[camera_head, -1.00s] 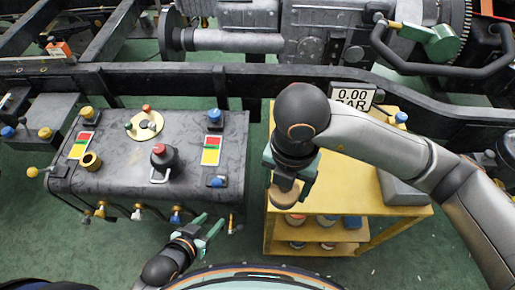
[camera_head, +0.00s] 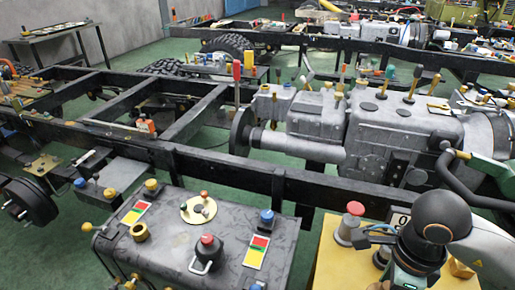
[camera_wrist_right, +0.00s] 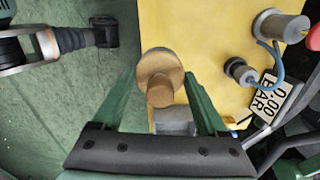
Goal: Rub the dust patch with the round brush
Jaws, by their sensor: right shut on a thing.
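The round brush (camera_wrist_right: 158,66), a tan wooden disc with a knob, sits between the green fingers of my right gripper (camera_wrist_right: 161,92) in the right wrist view. The gripper is shut on it. The brush is over the yellow cart top (camera_wrist_right: 205,45); I cannot tell whether it touches. In the head view my right gripper (camera_head: 410,268) shows at the lower right, its fingertips cut off by the bottom edge. The dust patch cannot be made out in either view. My left gripper is not in view.
On the cart stand a pressure gauge (camera_wrist_right: 271,96) reading 0.00 BAR, a grey cylinder with a red button (camera_head: 352,222), and a grey block (camera_wrist_right: 172,122). A dark control box (camera_head: 205,235) with knobs stands left of the cart. Black chassis rails (camera_head: 235,175) run behind.

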